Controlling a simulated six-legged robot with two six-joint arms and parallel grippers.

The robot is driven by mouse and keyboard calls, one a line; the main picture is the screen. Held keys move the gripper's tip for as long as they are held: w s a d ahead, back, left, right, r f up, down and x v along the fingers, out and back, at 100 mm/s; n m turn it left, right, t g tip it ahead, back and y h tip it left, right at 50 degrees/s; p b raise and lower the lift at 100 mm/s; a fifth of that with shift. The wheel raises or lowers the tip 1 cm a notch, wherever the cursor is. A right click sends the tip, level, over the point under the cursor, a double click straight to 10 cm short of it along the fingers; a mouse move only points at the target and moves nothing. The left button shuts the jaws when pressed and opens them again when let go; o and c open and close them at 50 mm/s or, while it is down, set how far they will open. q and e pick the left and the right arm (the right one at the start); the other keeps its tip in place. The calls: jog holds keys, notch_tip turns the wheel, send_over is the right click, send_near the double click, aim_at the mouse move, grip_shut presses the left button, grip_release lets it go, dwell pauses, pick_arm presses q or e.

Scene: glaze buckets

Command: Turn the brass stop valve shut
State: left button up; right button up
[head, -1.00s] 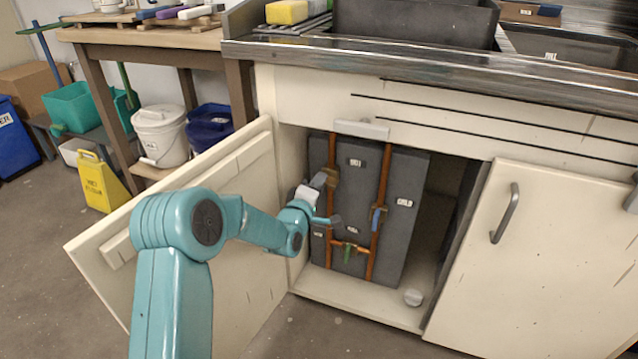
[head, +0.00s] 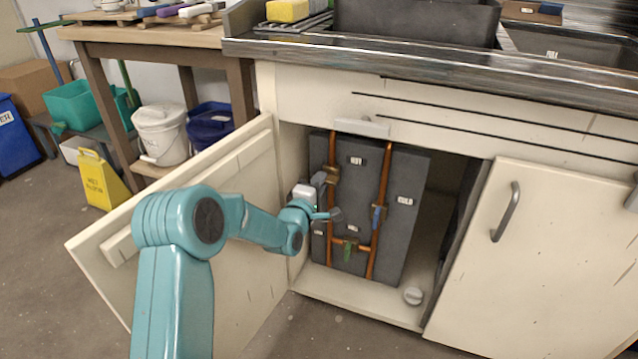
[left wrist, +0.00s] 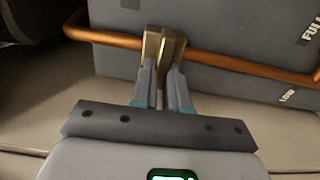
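The brass stop valve (head: 331,175) sits on the left copper pipe inside the open cabinet. In the left wrist view its brass handle (left wrist: 165,42) stands up across the copper pipe. My left gripper (head: 321,180) reaches the valve from the left. In the left wrist view the two grey fingers of my left gripper (left wrist: 162,72) are close together, with their tips against the two sides of the brass handle. The fingers hide the handle's lower part. My right gripper is in neither view.
A blue-handled valve (head: 378,216) is on the right pipe and a green-handled valve (head: 348,250) on the cross pipe. The open cabinet door (head: 235,215) stands left, beside my arm. A small white round object (head: 413,296) lies on the cabinet floor.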

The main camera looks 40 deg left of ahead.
pick_arm(q)
jog(key=o, duration=0.4)
jog(key=shift+s, duration=0.1)
jog(key=v, duration=1.6)
jog(key=shift+d, duration=0.15)
